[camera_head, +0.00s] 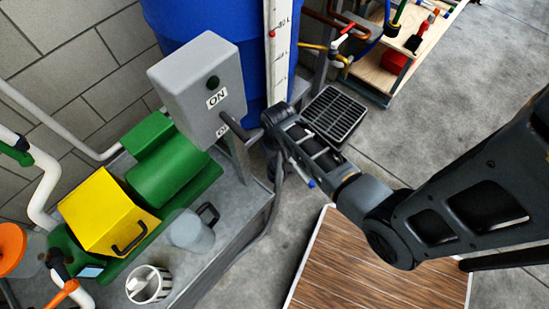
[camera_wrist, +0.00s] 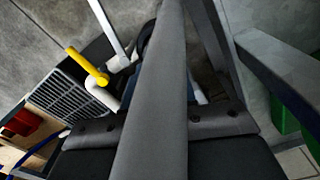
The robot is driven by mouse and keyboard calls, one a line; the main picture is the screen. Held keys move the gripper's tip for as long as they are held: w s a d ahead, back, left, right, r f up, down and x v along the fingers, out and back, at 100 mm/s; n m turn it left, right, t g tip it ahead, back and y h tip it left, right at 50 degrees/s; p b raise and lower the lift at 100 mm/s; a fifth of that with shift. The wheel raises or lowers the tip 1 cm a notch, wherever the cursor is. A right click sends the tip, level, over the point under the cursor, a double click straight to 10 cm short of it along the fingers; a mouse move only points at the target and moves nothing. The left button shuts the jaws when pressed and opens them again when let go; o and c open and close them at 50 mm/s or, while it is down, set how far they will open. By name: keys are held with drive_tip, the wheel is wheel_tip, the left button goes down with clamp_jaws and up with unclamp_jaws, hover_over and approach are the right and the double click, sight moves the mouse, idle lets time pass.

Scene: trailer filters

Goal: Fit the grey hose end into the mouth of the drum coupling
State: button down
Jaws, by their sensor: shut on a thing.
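In the wrist view my gripper (camera_wrist: 158,125) is shut on the grey hose end (camera_wrist: 160,80). In the head view my arm reaches to the foot of the blue drum (camera_head: 247,50), and the fingers are hidden there. A valve with a yellow handle (camera_wrist: 87,66) and a white pipe shows left of the hose in the wrist view. I cannot make out the mouth of the drum coupling, or whether the hose touches it.
A metal bench (camera_head: 235,225) with a grey ON box (camera_head: 200,80), green machine and clear jug (camera_head: 190,232) stands left of my arm. A black grate (camera_head: 335,115) lies right of the drum. A wooden shelf (camera_head: 375,75) is beyond it.

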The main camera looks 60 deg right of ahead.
drive_tip(key=shift+f, duration=0.55)
drive_tip(key=shift+f, duration=0.2)
drive_tip(key=c, duration=0.9)
unclamp_jaws()
